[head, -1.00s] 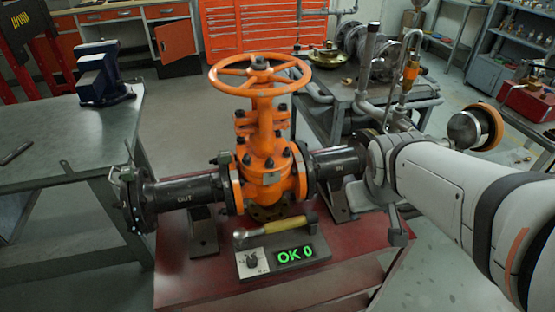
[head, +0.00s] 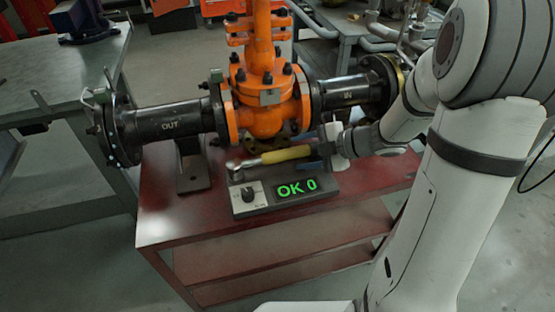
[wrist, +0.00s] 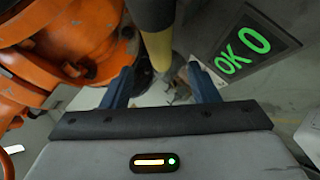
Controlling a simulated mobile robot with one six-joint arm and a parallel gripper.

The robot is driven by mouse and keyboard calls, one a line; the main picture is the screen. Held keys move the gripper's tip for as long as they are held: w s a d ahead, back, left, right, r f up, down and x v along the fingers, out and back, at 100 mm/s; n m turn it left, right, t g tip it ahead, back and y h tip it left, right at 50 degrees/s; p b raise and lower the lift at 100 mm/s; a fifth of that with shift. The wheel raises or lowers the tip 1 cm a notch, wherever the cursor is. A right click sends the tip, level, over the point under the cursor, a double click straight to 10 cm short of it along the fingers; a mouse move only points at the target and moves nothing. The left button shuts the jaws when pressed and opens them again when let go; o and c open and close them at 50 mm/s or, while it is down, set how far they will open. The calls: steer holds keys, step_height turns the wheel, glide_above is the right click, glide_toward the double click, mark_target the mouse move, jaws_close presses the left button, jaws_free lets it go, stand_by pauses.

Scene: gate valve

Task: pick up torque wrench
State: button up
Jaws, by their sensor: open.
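The torque wrench (head: 285,155) lies on the dark tester block with its yellow handle to the right and its metal head (head: 236,171) to the left. My gripper (head: 318,160) is at the right end of the handle, partly hidden by my own arm in the head view. In the wrist view, my gripper (wrist: 160,72) is open, with one blue finger on each side of the wrench's handle (wrist: 157,48). The handle runs down from the top edge into the gap. I cannot tell whether either finger touches it.
The tester's green display (head: 297,187) reads OK 0. The tester stands on a red bench (head: 160,222). Just behind it rises the orange gate valve (head: 265,115), with black pipes (head: 175,122) on both sides. A grey table (head: 60,90) stands at the left.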

mark_target(287, 155)
steer(key=b+x, duration=0.2)
steer(key=x, duration=0.5)
steer(key=shift+w+a+f, duration=0.1)
steer(key=shift+a+f, duration=0.15)
steer(key=shift+c, duration=0.5)
jaws_close()
